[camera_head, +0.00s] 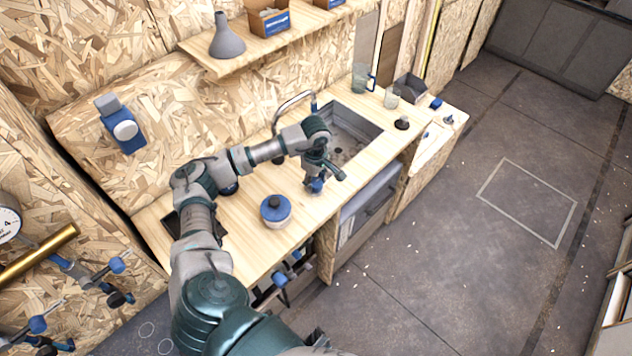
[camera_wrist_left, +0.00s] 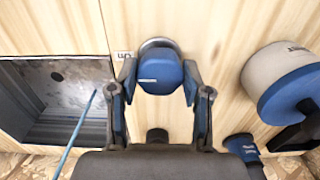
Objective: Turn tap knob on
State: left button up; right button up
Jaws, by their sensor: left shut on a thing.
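The blue tap knob (camera_wrist_left: 160,75) sits on a round metal base on the wooden counter, beside the sink. My left gripper (camera_wrist_left: 160,80) has one finger on each side of the knob and is shut on it. In the head view my left gripper (camera_head: 318,178) is low over the counter at the sink's near-left edge. The knob cannot be told apart clearly from the gripper there. The curved metal tap spout (camera_head: 290,100) rises behind my wrist. The sink (camera_head: 352,125) shows in the head view, partly hidden by my arm. My right gripper is not in view.
Glass mugs (camera_head: 362,78) stand beyond the sink. A shelf (camera_head: 255,40) hangs above. Open floor lies to the right.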

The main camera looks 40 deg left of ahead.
aim_at(315, 180)
pick_arm(q)
jog(key=shift+w+a+r, duration=0.15)
jog(key=shift+r, duration=0.05)
jog(key=o, duration=1.1)
jog(key=shift+o, duration=0.3)
jog(key=shift+f, duration=0.1)
notch_tip(315, 180, up, 12)
jog(key=shift+a+f, duration=0.15)
